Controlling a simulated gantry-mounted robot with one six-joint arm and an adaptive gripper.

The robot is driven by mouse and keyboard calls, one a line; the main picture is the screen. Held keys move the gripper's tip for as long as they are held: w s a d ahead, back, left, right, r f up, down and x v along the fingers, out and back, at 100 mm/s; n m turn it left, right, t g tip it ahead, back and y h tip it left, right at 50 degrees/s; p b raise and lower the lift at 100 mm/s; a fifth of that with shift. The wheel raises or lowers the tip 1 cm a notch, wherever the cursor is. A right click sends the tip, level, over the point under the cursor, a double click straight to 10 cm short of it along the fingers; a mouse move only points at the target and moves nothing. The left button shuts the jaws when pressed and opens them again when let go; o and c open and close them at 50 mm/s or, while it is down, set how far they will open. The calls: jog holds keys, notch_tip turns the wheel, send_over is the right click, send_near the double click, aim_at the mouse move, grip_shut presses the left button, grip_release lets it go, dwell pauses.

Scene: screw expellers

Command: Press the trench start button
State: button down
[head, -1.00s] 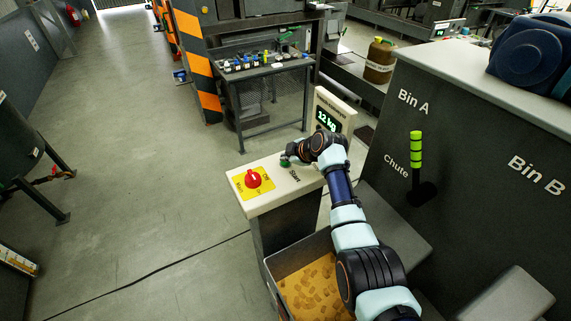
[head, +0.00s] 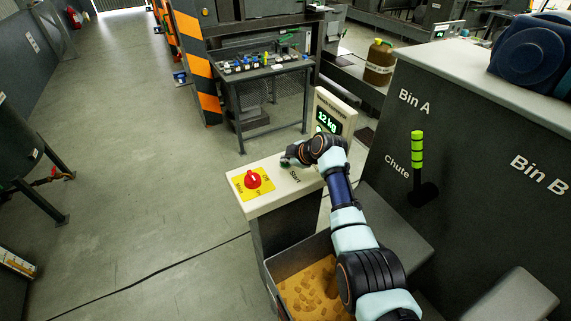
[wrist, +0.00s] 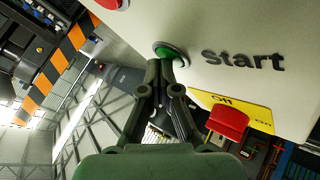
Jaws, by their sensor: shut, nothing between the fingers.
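The green start button (wrist: 170,52) sits on a pale console panel (wrist: 215,20) beside the black word "Start". My gripper (wrist: 166,66) is shut and empty, its fingertips right at the button and overlapping its edge in the wrist view. I cannot tell for sure whether they press it. In the head view my gripper (head: 287,161) is low over the console top (head: 268,200), largely covering the button.
A red rotary switch (head: 253,179) on a yellow Off/On plate is left of the button. A "12 kg" display (head: 328,122) stands behind my wrist. A bin of brown pieces (head: 312,288) is below my arm. The grey Bin A/Bin B housing (head: 455,150) is at right.

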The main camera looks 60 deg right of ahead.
jog(key=shift+f, duration=0.1)
jog(key=shift+r+p, duration=0.65)
jog(key=shift+r, duration=0.25)
jog(key=shift+r+p, duration=1.75)
jog(key=shift+r, duration=0.75)
